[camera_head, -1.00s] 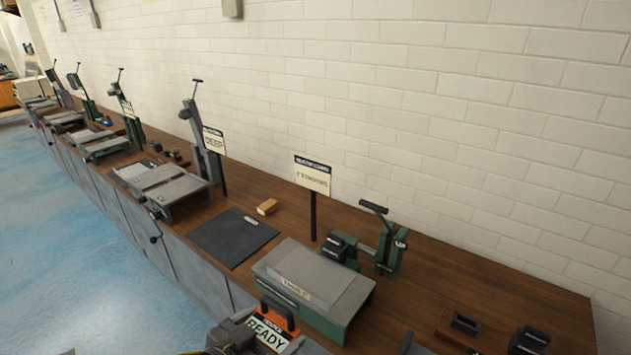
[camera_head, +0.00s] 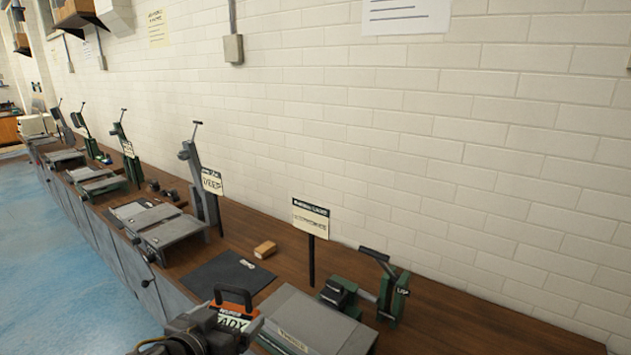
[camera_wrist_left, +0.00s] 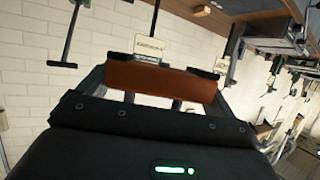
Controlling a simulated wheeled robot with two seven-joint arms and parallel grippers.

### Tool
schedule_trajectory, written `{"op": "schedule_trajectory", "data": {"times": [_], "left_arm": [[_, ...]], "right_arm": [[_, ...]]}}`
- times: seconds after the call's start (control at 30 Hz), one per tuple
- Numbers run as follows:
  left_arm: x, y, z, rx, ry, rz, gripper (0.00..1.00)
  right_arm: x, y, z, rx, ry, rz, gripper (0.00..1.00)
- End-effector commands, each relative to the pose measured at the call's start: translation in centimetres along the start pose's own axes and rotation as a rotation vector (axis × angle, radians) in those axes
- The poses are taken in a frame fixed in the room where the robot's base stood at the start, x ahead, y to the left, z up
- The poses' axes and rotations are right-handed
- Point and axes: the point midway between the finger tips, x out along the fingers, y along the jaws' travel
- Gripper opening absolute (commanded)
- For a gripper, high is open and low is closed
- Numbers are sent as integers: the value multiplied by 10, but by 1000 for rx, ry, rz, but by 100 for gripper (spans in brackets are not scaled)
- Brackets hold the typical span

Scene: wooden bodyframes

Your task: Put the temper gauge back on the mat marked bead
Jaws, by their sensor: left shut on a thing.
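An orange tag-like thing with a black loop handle and a white label reading "READY" (camera_head: 232,314), which looks like the temper gauge, is held by my left gripper (camera_head: 215,325) at the bottom of the head view. In the left wrist view an orange-brown bar (camera_wrist_left: 160,81) lies across between my left fingers. A dark flat mat (camera_head: 222,274) lies on the bench just behind and left of the held gauge, with a small white mark whose text I cannot read. A second dark mat (camera_head: 122,211) lies farther left, partly hidden by a grey machine. My right gripper is not in view.
A grey slab on a green base (camera_head: 312,318) stands right of the mat, with a green lever press (camera_head: 392,294) behind. A grey machine (camera_head: 160,230) stands left. A wooden block (camera_head: 265,249) and sign posts (camera_head: 311,220) stand behind. The near mat's surface is mostly clear.

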Motion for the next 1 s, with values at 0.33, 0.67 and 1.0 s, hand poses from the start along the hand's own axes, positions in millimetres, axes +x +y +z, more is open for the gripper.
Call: {"op": "schedule_trajectory", "data": {"times": [0.33, 0.67, 1.0], "left_arm": [[7, -38, -40, -57, -1, -125, 57], [13, -67, -76, -99, 0, -230, 57], [14, -45, -87, -80, 22, -185, 57]], "right_arm": [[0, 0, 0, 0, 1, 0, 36], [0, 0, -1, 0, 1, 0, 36], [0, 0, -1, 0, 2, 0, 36]]}}
